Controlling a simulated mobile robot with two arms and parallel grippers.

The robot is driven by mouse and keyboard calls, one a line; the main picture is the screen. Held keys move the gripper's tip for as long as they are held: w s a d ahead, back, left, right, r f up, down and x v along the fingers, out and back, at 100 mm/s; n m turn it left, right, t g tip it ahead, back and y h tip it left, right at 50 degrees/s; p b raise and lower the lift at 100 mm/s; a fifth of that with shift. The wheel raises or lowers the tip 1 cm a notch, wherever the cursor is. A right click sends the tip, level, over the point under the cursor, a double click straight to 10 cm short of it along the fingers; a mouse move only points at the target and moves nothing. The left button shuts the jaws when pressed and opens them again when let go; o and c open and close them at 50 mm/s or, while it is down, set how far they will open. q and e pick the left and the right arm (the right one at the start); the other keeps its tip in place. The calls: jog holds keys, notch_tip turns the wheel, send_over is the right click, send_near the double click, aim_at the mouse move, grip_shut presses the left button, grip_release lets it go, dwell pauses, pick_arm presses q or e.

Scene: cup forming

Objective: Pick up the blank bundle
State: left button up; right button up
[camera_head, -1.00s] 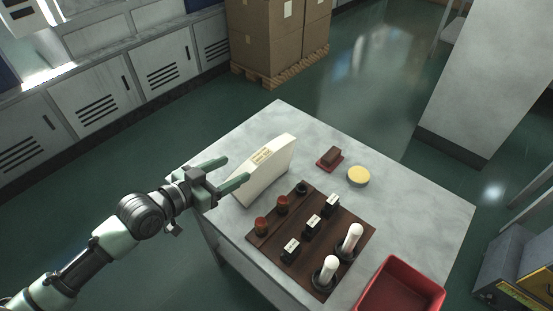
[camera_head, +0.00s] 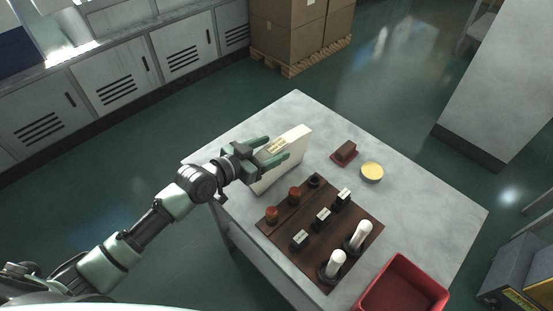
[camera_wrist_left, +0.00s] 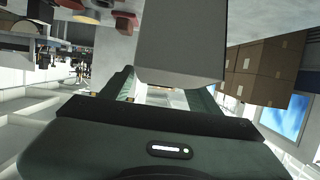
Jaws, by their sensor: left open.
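The blank bundle (camera_head: 292,155) is a cream-white upright block with a small label on its top, standing near the left edge of the grey table. My right gripper is in neither view.
On the table (camera_head: 435,210), a brown board (camera_head: 284,243) holds red knobs, labelled black blocks and white-topped posts. A red tray (camera_head: 402,290) sits at the front right. A brown block on a red base (camera_head: 345,152) and a yellow-topped round tin (camera_head: 372,172) stand right of the bundle.

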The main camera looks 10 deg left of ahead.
pick_arm(q)
grip_shut()
dwell(1.2)
jog(key=shift+w+r, duration=0.15)
jog(key=shift+r, duration=0.05)
